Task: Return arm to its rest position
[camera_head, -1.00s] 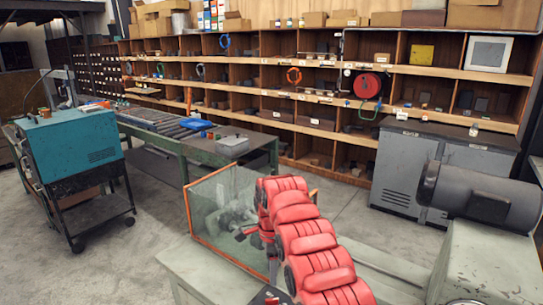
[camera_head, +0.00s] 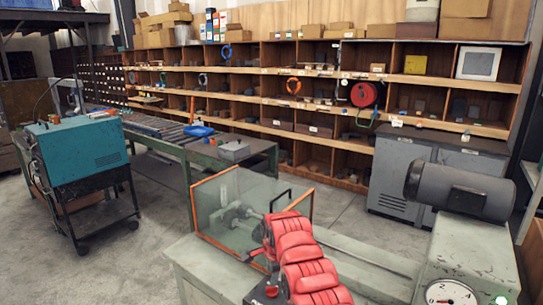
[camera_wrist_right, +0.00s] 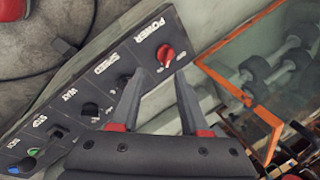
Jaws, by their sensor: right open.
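My right arm (camera_head: 296,247), with red padded covers, rises from the bottom of the head view and bends over the bench machine. My right gripper is mostly hidden beside the arm in the head view. In the right wrist view, my right gripper (camera_wrist_right: 158,98) is open, with two dark fingers apart and nothing between them. It is over a dark control panel (camera_wrist_right: 85,95) with labelled knobs. The red POWER knob (camera_wrist_right: 166,55) lies just beyond the fingertips; contact cannot be told. My left gripper is not in view.
A clear guard (camera_head: 225,205) with an orange frame stands close to the arm, grey machine parts behind it. A grey motor (camera_head: 460,190) and round gauge (camera_head: 449,293) are at the right. A teal cabinet (camera_head: 80,150) on a cart is at the left. Open floor lies between.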

